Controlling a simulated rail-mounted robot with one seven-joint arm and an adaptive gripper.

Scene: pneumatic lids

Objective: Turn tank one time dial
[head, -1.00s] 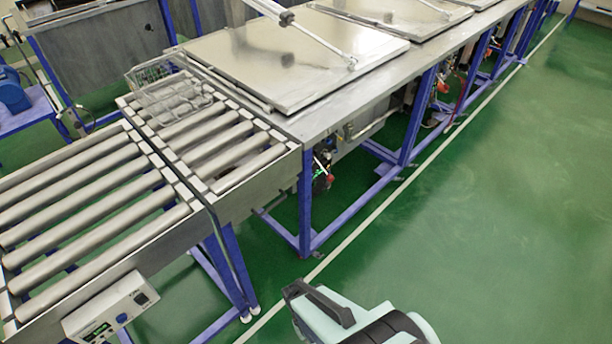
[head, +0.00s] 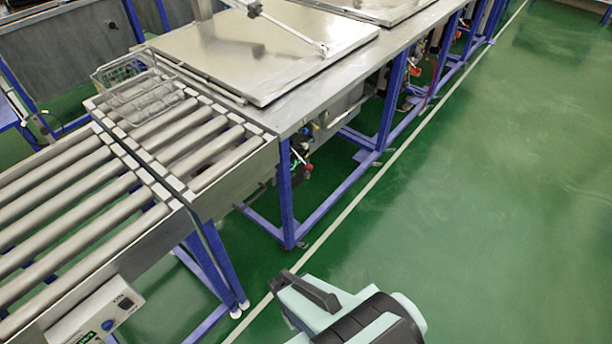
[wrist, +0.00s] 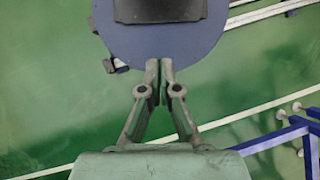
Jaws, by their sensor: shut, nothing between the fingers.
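My gripper (wrist: 166,66) shows in the wrist view with its two fingertips together and nothing between them. The green floor and a round blue-grey part lie beyond the fingers. In the head view my pale green and black arm is at the bottom centre, to the right of the conveyor and apart from it. A light control box (head: 82,318) is on the conveyor's side at the lower left, partly cut off by the frame. It has a blue knob or button (head: 107,325). I cannot tell whether this box carries the tank one time dial. No dial is clearly readable.
A roller conveyor (head: 70,235) fills the left, with a wire basket (head: 135,92) on its far section. A closed metal lid (head: 260,50) covers the nearest tank, with a thin rod above it. Blue legs (head: 287,195) stand below. The green floor (head: 480,200) is clear on the right.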

